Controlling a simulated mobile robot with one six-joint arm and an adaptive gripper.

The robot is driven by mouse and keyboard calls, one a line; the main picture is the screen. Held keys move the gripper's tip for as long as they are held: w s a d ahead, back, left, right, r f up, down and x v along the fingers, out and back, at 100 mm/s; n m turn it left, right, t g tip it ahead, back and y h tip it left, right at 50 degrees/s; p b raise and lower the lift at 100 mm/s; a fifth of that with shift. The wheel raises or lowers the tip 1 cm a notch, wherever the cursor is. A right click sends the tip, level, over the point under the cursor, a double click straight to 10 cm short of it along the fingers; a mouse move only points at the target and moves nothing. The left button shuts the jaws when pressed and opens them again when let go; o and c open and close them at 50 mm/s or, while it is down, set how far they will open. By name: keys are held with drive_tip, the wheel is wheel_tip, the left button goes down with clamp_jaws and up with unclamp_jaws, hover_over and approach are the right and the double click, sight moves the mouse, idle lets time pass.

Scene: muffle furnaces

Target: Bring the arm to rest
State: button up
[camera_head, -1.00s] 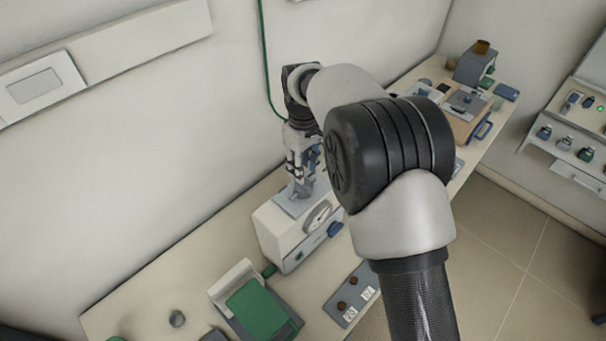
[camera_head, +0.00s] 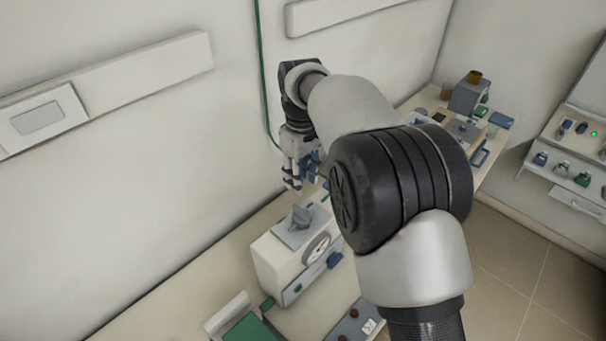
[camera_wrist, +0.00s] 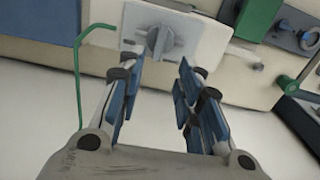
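My gripper (camera_head: 299,184) hangs from my arm above and just behind the white box with a round dial (camera_head: 291,257) on the bench. In the wrist view my gripper (camera_wrist: 160,92) shows two blue-padded fingers spread apart with nothing between them. A grey knob-like piece (camera_head: 301,218) stands on a plate on top of the white box. It also shows in the wrist view (camera_wrist: 158,41), beyond the fingertips and apart from them.
A green-topped tray (camera_head: 248,328) and a grey panel with brown knobs (camera_head: 352,325) lie at the front of the bench. A grey box (camera_head: 468,96) and small items stand at the far end. The wall is close behind my gripper. A green cable (camera_head: 264,80) runs down it.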

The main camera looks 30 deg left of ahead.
drive_tip(key=s+d+r+m+t+b, duration=0.1)
drive_tip(key=s+d+r+m+b, duration=0.15)
drive_tip(key=d, duration=0.55)
drive_tip(key=s+d+r+m+b, duration=0.1)
drive_tip(key=d+r+m+b, duration=0.15)
drive_tip(key=d, duration=0.65)
drive_tip(key=s+d+r+m+t+b, duration=0.15)
drive_tip(key=d+b, duration=0.25)
drive_tip(key=d, duration=0.4)
drive_tip(key=s+d+f+m+t+b, duration=0.1)
drive_tip(key=s+d+f+m+b, duration=0.2)
drive_tip(key=s+d+f, duration=0.3)
drive_tip(key=s+d+f+m+t+b, duration=0.1)
drive_tip(key=s+d+f+m+b, duration=0.3)
drive_tip(key=s+d, duration=0.5)
drive_tip(key=s+f+m, duration=0.1)
drive_tip(key=s+f, duration=0.1)
drive_tip(key=s, duration=0.1)
drive_tip(key=shift+s+d, duration=0.2)
drive_tip(key=shift+d, duration=0.1)
drive_tip(key=shift+a+f+m, duration=0.1)
drive_tip(key=shift+m, duration=0.15)
